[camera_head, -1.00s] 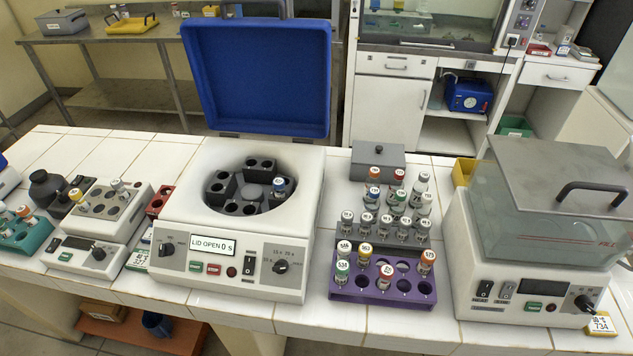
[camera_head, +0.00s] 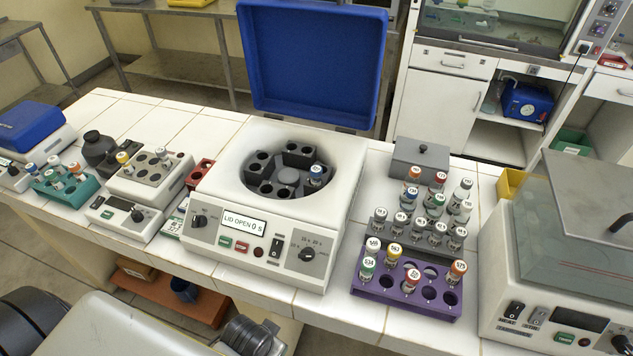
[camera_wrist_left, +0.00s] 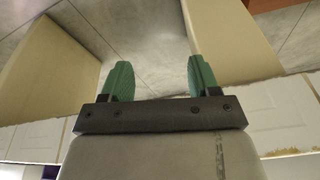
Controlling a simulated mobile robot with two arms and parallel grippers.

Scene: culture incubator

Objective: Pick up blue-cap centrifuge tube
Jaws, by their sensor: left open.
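A blue-cap tube (camera_head: 316,176) stands in the rotor of the open centrifuge (camera_head: 285,205), at the right side of the bowl, in the head view. Another blue-topped tube (camera_head: 54,162) appears to stand in the teal rack (camera_head: 66,188) at the far left. My left gripper (camera_wrist_left: 159,80) shows in the left wrist view with its green fingers apart and nothing between them. It faces the floor and pale bench supports, away from the tubes. One of my arms enters at the lower left of the head view, but its fingers are out of frame. My right gripper is not seen.
The blue lid (camera_head: 313,62) stands raised behind the centrifuge. A purple rack (camera_head: 405,291) and a grey rack hold several tubes to the right. A water bath (camera_head: 560,260) stands at the right edge. A small heater block (camera_head: 127,215) stands left of the centrifuge.

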